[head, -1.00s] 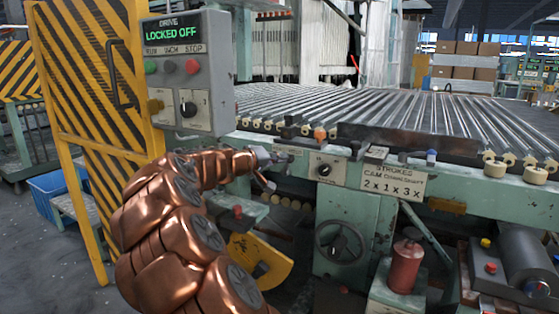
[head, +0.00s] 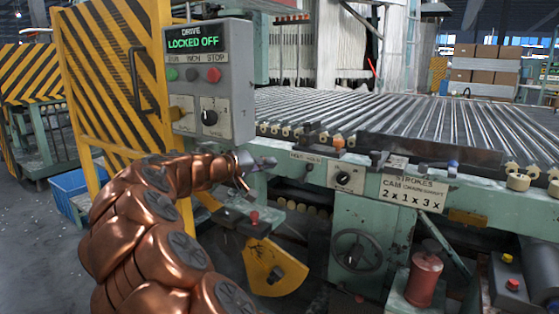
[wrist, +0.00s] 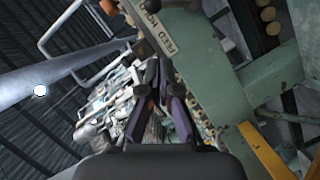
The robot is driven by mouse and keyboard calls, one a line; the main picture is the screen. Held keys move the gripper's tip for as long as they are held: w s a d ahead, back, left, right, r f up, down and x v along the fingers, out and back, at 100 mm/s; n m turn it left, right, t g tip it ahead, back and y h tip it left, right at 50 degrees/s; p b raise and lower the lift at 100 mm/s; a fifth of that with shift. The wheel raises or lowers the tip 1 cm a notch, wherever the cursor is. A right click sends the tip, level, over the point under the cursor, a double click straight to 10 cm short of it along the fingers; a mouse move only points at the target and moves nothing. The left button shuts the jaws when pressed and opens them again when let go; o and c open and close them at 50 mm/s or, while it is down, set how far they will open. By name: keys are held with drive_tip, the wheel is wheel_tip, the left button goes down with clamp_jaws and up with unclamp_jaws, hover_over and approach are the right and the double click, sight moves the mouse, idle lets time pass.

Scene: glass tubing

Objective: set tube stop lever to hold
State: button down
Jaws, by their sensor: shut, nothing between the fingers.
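A small plate (head: 305,156) with feed and hold lettering is fixed to the green front rail, right of my gripper. It shows larger in the wrist view (wrist: 158,30). An orange knob (head: 338,143) stands just above the rail, right of the plate; it may be the lever's end, but the lever's shaft and setting cannot be made out. My gripper (head: 270,162) is in front of the rail, left of the plate, apart from the knob. In the wrist view its dark fingers (wrist: 157,80) are together with nothing between them.
A grey drive box (head: 212,85) reading LOCKED OFF hangs at upper left of my gripper. A yellow-black striped guard (head: 110,70) stands left. A black dial (head: 344,178) and a strokes sign (head: 412,190) are on the rail. A handwheel (head: 356,252) is below.

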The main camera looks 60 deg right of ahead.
drive_tip(key=shift+v, duration=1.6)
